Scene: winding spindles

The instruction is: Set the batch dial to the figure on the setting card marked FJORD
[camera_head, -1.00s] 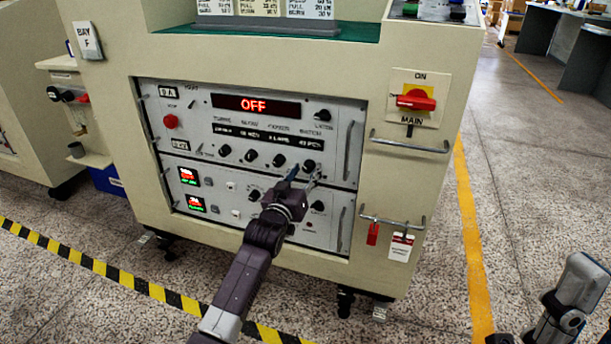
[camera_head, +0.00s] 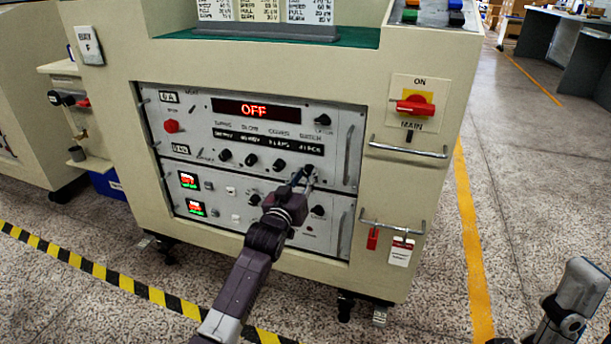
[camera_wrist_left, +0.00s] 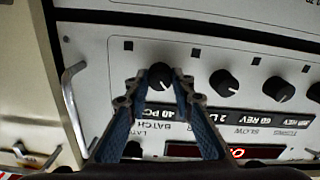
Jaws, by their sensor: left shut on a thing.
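The batch dial (camera_wrist_left: 160,75) is a round black knob with a white pointer line. In the left wrist view, which is upside down, its window (camera_wrist_left: 168,110) sits by the word BATCH and seems to read 40 PC, partly cut by a finger. My left gripper (camera_wrist_left: 160,80) is shut on this dial, a finger on each side. In the head view my left gripper (camera_head: 304,176) is at the rightmost knob of the row. The setting cards (camera_head: 258,10) stand on top of the machine; their upper parts are cut off, so I cannot see which says FJORD.
Other black knobs (camera_head: 251,160) sit left of the dial. The red display (camera_head: 256,109) reads OFF. A red main switch (camera_head: 415,106) and handles (camera_head: 409,149) are on the right. Striped tape (camera_head: 90,263) crosses the floor in front.

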